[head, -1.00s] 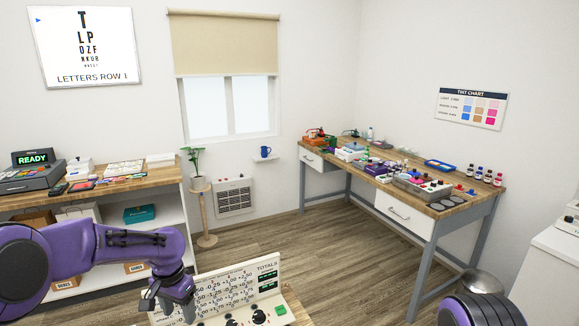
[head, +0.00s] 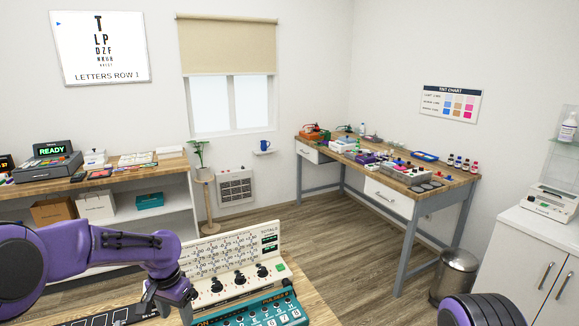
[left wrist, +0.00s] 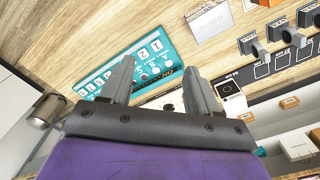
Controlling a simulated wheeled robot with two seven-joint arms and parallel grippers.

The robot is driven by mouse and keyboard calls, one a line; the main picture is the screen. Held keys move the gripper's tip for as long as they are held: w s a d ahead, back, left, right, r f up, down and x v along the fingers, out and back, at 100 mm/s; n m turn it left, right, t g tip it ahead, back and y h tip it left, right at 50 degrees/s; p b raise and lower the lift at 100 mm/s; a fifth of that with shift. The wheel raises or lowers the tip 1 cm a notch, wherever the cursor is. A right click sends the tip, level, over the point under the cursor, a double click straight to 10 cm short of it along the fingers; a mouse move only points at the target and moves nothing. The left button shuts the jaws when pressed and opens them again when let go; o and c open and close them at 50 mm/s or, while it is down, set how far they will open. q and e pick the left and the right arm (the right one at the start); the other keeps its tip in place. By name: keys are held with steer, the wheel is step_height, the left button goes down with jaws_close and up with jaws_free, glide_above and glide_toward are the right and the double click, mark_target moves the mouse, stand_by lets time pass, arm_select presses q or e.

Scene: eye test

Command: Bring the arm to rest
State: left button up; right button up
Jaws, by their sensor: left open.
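My left arm (head: 105,252) is purple and reaches in from the left in the head view. Its gripper (head: 165,303) points down near the left end of a cream panel (head: 225,258) with black knobs, headed TOTALS. In the left wrist view two grey fingers (left wrist: 160,75) stand well apart, with nothing between them. Beyond them a teal keypad (left wrist: 110,68) lies on the wooden desk; it also shows in the head view (head: 262,312). The fingers overlap it in the picture; I cannot tell the height between. My right gripper is out of view; only a purple part of that arm shows.
A shelf counter (head: 165,168) with a READY register stands at the back left. A long workbench (head: 330,160) with bottles and trays is at the right. A metal bin (head: 455,275) and white cabinet (head: 520,245) stand at right. The middle floor is open.

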arm_select(q)
steer(key=s+d+f+n, duration=0.1)
steer(key=s+f, duration=0.3)
steer(key=f, duration=0.2)
steer(key=s+d+f+n+t, duration=0.1)
steer(key=s+f+n, duration=0.1)
steer(key=s+f, duration=0.3)
steer(key=s+d+f+n, duration=0.2)
steer(key=s+f, duration=0.2)
steer(key=f, duration=0.5)
steer(key=shift+s+d+h, duration=0.1)
steer(key=shift+s+h, duration=0.15)
steer(key=shift+h, duration=0.15)
steer(key=s+a+f+n+t+y, duration=0.1)
steer(key=s+a+n+y, duration=0.15)
steer(key=s, duration=0.85)
steer(key=s+a+f+n+t+y, duration=0.1)
steer(key=s+a+f+n+y, duration=0.2)
steer(key=s, duration=0.8)
step_height(320, 180, down, 11)
steer(key=h+b, duration=0.1)
steer(key=b, duration=1.2)
steer(key=shift+a+f, duration=0.2)
steer(key=shift+a, duration=0.2)
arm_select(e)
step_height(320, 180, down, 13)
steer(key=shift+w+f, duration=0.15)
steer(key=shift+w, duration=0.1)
arm_select(q)
steer(key=shift+s, duration=0.1)
